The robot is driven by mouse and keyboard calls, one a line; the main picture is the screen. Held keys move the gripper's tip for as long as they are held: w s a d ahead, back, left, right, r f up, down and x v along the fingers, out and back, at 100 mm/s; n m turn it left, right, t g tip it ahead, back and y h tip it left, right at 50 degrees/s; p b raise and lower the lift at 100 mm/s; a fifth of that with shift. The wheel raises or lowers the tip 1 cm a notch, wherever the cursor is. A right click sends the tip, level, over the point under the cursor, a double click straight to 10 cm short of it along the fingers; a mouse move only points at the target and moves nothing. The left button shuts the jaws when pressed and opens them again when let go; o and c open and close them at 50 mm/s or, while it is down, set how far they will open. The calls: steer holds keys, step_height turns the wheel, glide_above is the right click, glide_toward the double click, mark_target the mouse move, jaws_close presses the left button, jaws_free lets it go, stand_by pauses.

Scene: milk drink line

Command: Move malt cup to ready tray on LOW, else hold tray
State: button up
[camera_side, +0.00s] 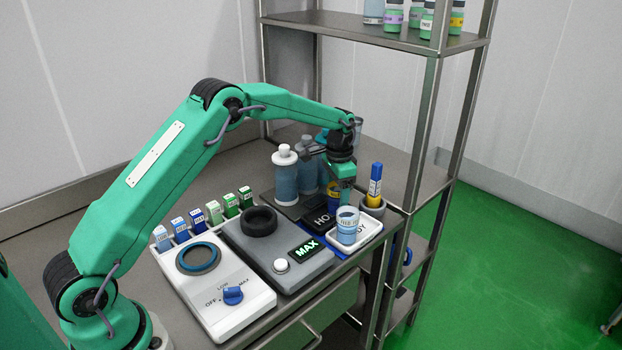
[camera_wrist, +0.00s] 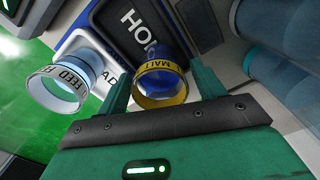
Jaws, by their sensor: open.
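The malt cup, dark blue with a yellow MALT band, shows in the wrist view (camera_wrist: 160,88) between the two fingers of my open gripper (camera_wrist: 163,84). In the side view the malt cup (camera_side: 333,196) is partly hidden behind my gripper (camera_side: 346,194). The black hold tray (camera_side: 317,218) lies close to the cup; its lettering shows in the wrist view (camera_wrist: 143,30). The white ready tray (camera_side: 370,226) holds a light blue cup (camera_side: 347,231) with a white lettered band, also in the wrist view (camera_wrist: 58,88). A green-lit display (camera_side: 306,249) reads MAX.
A white unit (camera_side: 222,308) has a blue knob (camera_side: 232,295) marked OFF, LOW and MAX. Several small cartons (camera_side: 214,212) line the back. White-capped bottles (camera_side: 286,178) stand left of my gripper.

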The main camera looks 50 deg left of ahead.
step_height(320, 180, up, 12)
steer(key=shift+f, duration=0.2)
stand_by(0.4)
stand_by(0.5)
steer(key=s+d+r+n+t, duration=0.1)
steer(key=s+r, duration=0.6)
steer(key=s, duration=0.2)
steer(key=s+d+r+n+t, duration=0.1)
steer(key=s+d+r+t, duration=0.1)
steer(key=s+r, duration=0.5)
steer(key=s+f+n+t, duration=0.1)
steer(key=s+f, duration=0.2)
steer(key=s, duration=0.7)
steer(key=s+d+f+n+t, duration=0.1)
steer(key=s+f, duration=0.1)
steer(key=s, duration=0.9)
steer(key=shift+s+f+n+t, duration=0.15)
steer(key=shift+f+n+t, duration=0.15)
steer(key=shift+f, duration=0.1)
